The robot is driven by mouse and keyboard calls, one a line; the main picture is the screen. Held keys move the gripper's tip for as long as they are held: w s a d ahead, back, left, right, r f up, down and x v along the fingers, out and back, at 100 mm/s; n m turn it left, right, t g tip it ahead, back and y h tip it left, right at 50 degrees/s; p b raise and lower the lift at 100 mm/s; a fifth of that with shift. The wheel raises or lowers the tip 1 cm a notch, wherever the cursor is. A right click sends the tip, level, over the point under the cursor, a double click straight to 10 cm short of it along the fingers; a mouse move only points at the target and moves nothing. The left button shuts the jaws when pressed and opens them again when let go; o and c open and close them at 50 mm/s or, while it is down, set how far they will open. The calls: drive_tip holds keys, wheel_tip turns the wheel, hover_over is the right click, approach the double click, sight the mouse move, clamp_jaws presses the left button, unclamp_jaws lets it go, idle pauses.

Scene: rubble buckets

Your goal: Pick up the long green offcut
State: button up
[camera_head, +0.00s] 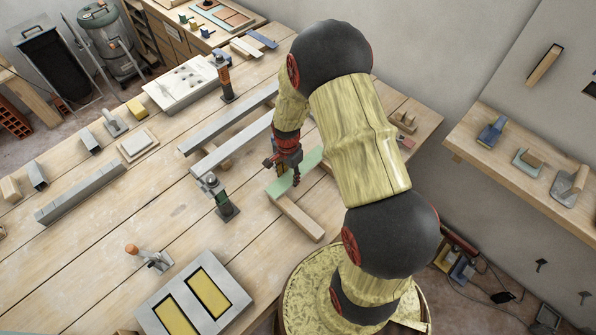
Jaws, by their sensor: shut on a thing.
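The long green offcut (284,184) is a flat pale-green strip near the middle of the workbench. It lies at a slant, its left end over or on a plain wooden block. My gripper (295,180) points down at the offcut and is shut on it along its length.
A wooden block (301,219) lies just below the offcut. Long grey bars (228,119) lie behind. A clamp-like tool (219,197) stands to the left. A grey plate with yellow panels (237,298) is at the front.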

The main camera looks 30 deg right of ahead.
drive_tip(key=c, duration=0.3)
drive_tip(key=shift+r, duration=0.5)
wheel_tip(320, 180, up, 2)
drive_tip(key=shift+w+r, duration=0.1)
drive_tip(key=shift+r, duration=0.15)
drive_tip(key=s+a+r, duration=0.2)
drive_tip(key=s+r, duration=0.1)
drive_tip(key=s, duration=0.1)
drive_tip(key=s+a+r+p, duration=0.1)
drive_tip(key=s+a+r, duration=0.1)
drive_tip(key=s+r, duration=0.1)
drive_tip(key=s+a+r+p, duration=0.1)
drive_tip(key=s+a+r, duration=0.1)
drive_tip(key=s, duration=0.3)
drive_tip(key=shift+s+a+r, duration=0.25)
drive_tip(key=shift+a+r, duration=0.1)
drive_tip(key=shift+r, duration=0.4)
